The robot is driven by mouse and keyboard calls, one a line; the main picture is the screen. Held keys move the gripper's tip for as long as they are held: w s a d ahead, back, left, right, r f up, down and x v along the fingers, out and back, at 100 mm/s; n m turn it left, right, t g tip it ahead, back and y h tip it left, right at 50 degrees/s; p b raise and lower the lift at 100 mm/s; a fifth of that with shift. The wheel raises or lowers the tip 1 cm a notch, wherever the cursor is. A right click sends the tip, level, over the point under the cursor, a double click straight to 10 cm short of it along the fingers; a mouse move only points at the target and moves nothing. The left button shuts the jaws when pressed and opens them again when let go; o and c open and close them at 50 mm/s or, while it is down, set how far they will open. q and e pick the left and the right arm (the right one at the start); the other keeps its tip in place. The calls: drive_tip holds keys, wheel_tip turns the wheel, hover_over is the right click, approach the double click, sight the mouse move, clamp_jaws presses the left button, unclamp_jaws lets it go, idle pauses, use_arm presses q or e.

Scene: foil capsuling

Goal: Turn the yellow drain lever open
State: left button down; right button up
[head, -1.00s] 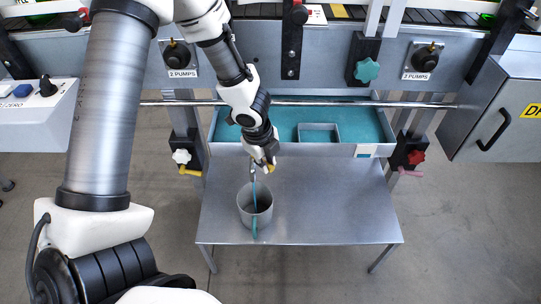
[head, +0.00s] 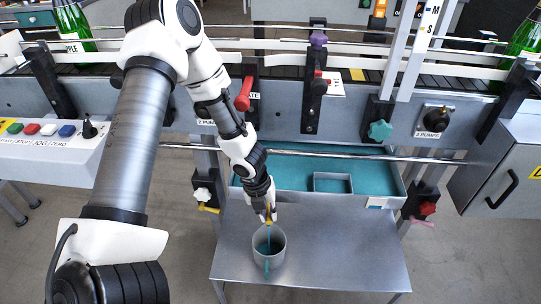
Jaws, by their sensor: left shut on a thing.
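My left gripper (head: 266,208) is at the front edge of the trough, shut around a small yellow piece, which appears to be the yellow drain lever (head: 268,221). The fingers hide most of it, so its exact angle cannot be told. A grey pot (head: 279,249) stands upright on the steel table just below. Teal shows inside the pot, and a teal strip runs down its front. My right gripper is not in view.
The teal-floored trough (head: 285,171) with a small inner box spans behind the gripper. A clamp with a separate yellow handle (head: 208,209) stands left, one with a red knob (head: 427,208) right. The steel table (head: 345,250) is clear right of the pot.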

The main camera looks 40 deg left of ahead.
use_arm(q)
drive_tip(key=shift+a, duration=0.1)
idle(0.4)
drive_tip(key=c, duration=1.4)
unclamp_jaws()
drive_tip(key=shift+r, duration=0.1)
drive_tip(key=r, duration=0.4)
drive_tip(key=s+a+r, duration=0.1)
drive_tip(key=r, duration=0.2)
drive_tip(key=a+r, duration=0.1)
drive_tip(key=r, duration=0.3)
drive_tip(key=shift+s+r, duration=0.25)
drive_tip(key=shift+r, duration=0.05)
drive_tip(key=shift+f, duration=0.1)
